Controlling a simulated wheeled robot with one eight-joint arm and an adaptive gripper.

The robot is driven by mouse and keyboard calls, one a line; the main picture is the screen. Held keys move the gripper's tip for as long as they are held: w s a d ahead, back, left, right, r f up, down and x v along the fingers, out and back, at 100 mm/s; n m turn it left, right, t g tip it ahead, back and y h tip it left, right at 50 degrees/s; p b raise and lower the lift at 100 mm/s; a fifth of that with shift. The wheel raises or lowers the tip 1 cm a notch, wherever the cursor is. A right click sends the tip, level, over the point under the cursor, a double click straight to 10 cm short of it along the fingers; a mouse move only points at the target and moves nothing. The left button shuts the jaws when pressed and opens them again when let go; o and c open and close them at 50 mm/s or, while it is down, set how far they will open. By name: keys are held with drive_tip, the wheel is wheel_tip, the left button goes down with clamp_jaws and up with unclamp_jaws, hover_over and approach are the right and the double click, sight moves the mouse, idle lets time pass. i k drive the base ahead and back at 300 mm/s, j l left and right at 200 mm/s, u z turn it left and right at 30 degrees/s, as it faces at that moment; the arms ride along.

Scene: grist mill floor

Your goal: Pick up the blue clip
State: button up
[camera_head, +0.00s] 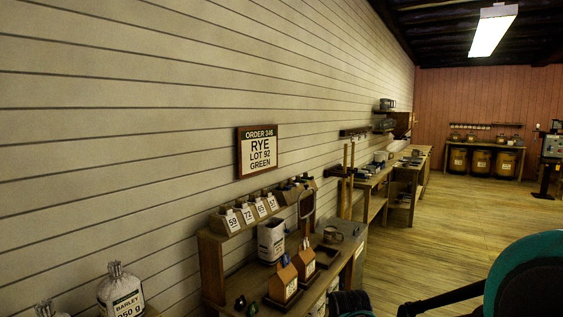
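Small dark or bluish pieces (288,185) also show in the open bins at the right end of the small shelf. I cannot make out a clip for certain. My gripper's fingers do not show. Teal and dark parts at the lower right look like my own arm.
An order sign (257,151) reads rye, lot 92, green. A barley bag (121,293) stands at lower left. The wooden floor (430,240) is open.

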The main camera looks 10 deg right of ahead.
sight(285, 259)
drive_tip(key=i+u, duration=0.2)
drive_tip(key=i+l+u, duration=0.1)
drive_tip(key=u, duration=0.25)
drive_tip(key=l+u, duration=0.2)
drive_tip(key=u, duration=0.2)
drive_tip(key=i+l+u, duration=0.25)
drive_tip(key=l, duration=0.3)
drive_tip(key=l+u, duration=0.2)
drive_tip(key=l, duration=0.35)
drive_tip(key=i+l+u, duration=0.1)
drive_tip(key=l+u, duration=0.15)
drive_tip(key=l, duration=1.2)
drive_tip(key=i+l, duration=0.1)
drive_tip(key=l, duration=0.75)
